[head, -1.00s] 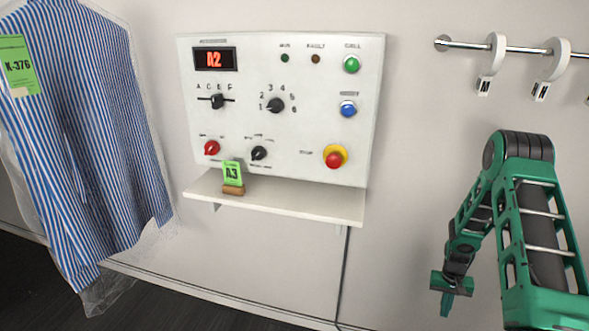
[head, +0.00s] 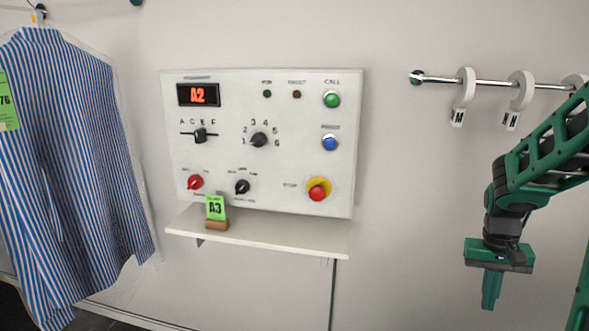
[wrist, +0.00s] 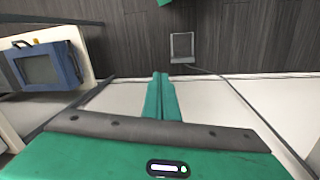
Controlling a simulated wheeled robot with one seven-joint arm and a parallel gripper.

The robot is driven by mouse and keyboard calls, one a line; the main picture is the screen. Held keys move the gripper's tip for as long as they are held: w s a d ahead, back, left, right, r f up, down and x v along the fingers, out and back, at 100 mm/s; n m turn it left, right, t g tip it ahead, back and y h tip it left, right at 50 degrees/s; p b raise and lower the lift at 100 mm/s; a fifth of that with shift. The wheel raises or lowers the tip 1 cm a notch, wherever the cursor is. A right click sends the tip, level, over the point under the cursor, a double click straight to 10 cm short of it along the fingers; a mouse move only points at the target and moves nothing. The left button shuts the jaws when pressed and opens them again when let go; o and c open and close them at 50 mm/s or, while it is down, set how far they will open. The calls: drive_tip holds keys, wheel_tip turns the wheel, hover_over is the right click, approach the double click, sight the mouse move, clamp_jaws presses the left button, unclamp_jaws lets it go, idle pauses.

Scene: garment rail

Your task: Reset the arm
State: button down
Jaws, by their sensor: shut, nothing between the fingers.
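My green gripper (head: 491,289) hangs pointing down at the right of the head view, in front of the bare wall below the rail. Its fingers are closed together with nothing between them. In the wrist view the shut fingers (wrist: 162,98) point away over the floor and the pale wall base. My arm bends above it at the right edge. The gripper is apart from the control panel (head: 275,175), which is to its left and shows A2 on its display.
A shelf (head: 290,240) under the panel holds a green A3 tag (head: 215,207) on a wooden block. A striped shirt (head: 65,170) in clear plastic hangs at left. A metal rail (head: 495,83) with white lettered rings is above the gripper. A blue-framed device (wrist: 45,65) is at left in the wrist view.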

drive_tip(key=s+a+r, duration=0.4)
drive_tip(key=s, duration=0.5)
drive_tip(key=s+a+r+y, duration=0.1)
drive_tip(key=s+a+r, duration=0.3)
drive_tip(key=s, duration=0.5)
drive_tip(key=shift+s+m+t, duration=0.3)
drive_tip(key=shift+t, duration=0.1)
drive_tip(key=shift+w+f, duration=0.3)
drive_tip(key=shift+w, duration=0.35)
idle(0.8)
